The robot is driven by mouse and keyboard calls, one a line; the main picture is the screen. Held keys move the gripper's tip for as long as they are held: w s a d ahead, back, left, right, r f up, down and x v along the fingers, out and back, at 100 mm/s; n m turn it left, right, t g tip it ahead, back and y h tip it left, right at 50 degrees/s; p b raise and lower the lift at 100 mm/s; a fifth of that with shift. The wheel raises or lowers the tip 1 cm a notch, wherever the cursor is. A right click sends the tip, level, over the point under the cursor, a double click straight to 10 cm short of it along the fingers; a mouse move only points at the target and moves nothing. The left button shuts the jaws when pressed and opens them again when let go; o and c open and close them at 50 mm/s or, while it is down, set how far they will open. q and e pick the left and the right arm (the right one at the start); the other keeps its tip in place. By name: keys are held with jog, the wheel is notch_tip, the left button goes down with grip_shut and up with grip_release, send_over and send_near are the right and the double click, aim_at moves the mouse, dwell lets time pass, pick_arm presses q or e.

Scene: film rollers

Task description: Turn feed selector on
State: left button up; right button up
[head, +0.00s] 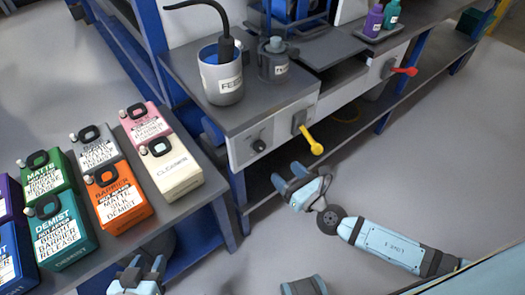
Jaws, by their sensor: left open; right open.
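On the front panel of the grey bench, a round black knob (259,146) sits at the left with small marks around it that I cannot read. Further right a red lever (405,71) sticks out to the right. I cannot read which of them is the feed selector. My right gripper (290,177) is open and empty, in front of the panel and below the knob and yellow lever, apart from both. My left gripper (144,272) is open and empty at the bottom edge, by the carton shelf.
A cup labelled FEED (222,80) with a black hose and a grey labelled canister (279,62) stand on the bench. Several colored cartons (119,200) fill the left shelf. Purple (373,20) and teal (391,14) bottles stand at the back right. Open floor lies before the bench.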

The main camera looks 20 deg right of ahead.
aim_at(262, 150)
jog(key=x, duration=1.1)
jog(key=shift+w+p, duration=0.1)
jog(key=shift+p, duration=0.2)
jog(key=c, duration=0.9)
